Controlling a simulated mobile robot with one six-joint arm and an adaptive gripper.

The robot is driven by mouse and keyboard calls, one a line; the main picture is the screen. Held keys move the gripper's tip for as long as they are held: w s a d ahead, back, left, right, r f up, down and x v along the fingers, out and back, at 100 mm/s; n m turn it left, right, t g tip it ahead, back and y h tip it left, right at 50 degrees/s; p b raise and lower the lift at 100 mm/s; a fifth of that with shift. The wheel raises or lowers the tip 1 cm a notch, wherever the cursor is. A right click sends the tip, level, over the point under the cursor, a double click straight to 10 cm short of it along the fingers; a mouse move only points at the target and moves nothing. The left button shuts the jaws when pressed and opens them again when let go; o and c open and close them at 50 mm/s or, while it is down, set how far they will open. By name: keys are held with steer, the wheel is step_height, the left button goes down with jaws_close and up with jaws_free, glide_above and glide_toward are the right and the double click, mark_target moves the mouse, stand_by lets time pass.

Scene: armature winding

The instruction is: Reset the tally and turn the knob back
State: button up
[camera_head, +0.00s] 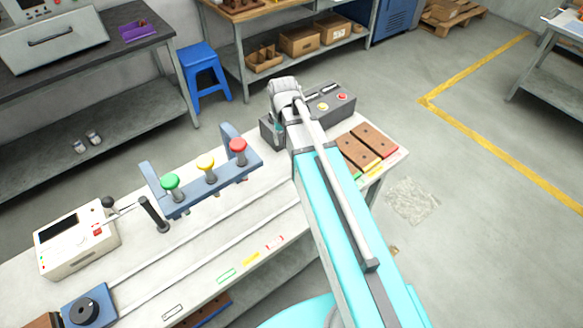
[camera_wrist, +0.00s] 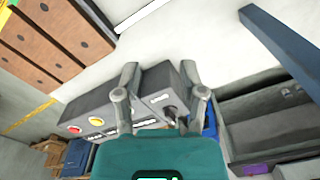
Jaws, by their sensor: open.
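A white box (camera_head: 78,240) with a dark display, a red button (camera_head: 97,231) and a side lever stands at the left end of the bench. A black round knob (camera_head: 84,311) sits on a blue base in front of it. A grey control box (camera_head: 335,104) with red and yellow buttons stands at the bench's far end; it also shows in the wrist view (camera_wrist: 90,112). My gripper (camera_wrist: 160,72) is open and empty over this box's end, where a small dark knob-like part (camera_wrist: 168,113) shows between the fingers.
A blue rack (camera_head: 215,180) with green, yellow and red tops stands mid-bench, beside a black upright post (camera_head: 154,214). Brown blocks (camera_head: 357,152) with coloured ends lie right of my arm. The bench front between the rails is clear.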

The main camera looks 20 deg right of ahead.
steer(key=s+f+n+b, duration=0.1)
steer(key=s+f+b, duration=0.1)
steer(key=s, duration=0.7)
steer(key=shift+a+f, duration=0.15)
steer(key=shift+f, duration=0.2)
steer(key=shift+s+a, duration=0.15)
steer(key=shift+s, duration=0.35)
stand_by(0.8)
